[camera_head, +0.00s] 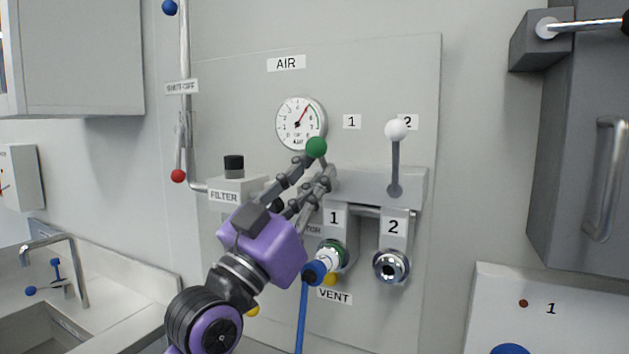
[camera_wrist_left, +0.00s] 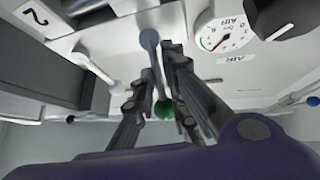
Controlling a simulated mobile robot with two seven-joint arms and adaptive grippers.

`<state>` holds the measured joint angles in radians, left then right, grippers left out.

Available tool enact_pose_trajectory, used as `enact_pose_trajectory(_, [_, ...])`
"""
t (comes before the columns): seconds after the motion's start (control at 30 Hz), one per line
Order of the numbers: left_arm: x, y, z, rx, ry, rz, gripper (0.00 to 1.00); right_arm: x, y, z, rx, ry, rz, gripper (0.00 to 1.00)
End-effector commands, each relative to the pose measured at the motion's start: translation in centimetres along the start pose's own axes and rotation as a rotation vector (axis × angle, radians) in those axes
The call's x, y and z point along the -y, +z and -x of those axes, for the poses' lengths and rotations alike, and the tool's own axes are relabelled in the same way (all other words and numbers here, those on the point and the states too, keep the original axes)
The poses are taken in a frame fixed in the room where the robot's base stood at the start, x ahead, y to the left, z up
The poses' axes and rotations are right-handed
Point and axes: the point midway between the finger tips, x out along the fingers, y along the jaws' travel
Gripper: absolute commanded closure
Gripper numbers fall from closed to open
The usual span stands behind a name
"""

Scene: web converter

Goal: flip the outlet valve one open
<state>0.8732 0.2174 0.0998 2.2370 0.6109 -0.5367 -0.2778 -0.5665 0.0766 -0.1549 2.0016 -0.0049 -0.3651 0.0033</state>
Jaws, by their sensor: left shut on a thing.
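The outlet valve one lever has a green knob (camera_head: 316,148), which shows just above my left gripper's fingers in the head view. Its stem is mostly hidden there. In the left wrist view the grey lever (camera_wrist_left: 150,42) runs between my fingers to the green knob (camera_wrist_left: 163,109). My left gripper (camera_head: 320,174) is shut on this lever in front of the valve block. Outlet one, labelled 1, has a blue hose (camera_head: 303,315) plugged in below. The outlet valve two lever (camera_head: 395,165) stands upright with a white knob.
A pressure gauge (camera_head: 300,123) is just above my gripper. The filter box (camera_head: 238,190) is to its left. A grey cabinet (camera_head: 580,150) with a handle stands at the right. A sink (camera_head: 45,320) is at the lower left.

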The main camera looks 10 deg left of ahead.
Motion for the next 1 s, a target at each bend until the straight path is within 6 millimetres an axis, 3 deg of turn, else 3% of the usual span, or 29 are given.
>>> enact_pose_trajectory(0.03, [-0.2, -0.4, -0.1, -0.007, 0.004, -0.009, 1.00, 0.0, 0.0, 0.0, 0.000, 0.000, 0.001, 0.59])
enact_pose_trajectory(0.07, [-0.2, -0.4, -0.1, -0.007, 0.003, -0.009, 0.86, 0.0, 0.0, 0.0, 0.001, -0.001, 0.001, 0.59])
enact_pose_trajectory(0.17, [-0.2, -0.4, -0.1, -0.007, 0.003, -0.008, 0.73, 0.1, 0.2, 0.0, 0.004, -0.001, 0.001, 0.59])
enact_pose_trajectory(0.67, [0.0, -0.1, 0.6, -0.002, -0.001, -0.003, 0.73, -0.1, 0.8, 0.2, 0.017, -0.001, 0.003, 0.59])
enact_pose_trajectory(1.0, [0.0, 0.0, 7.1, 0.002, 0.000, -0.005, 0.73, 0.0, 0.6, 0.1, 0.011, 0.000, 0.001, 0.59])
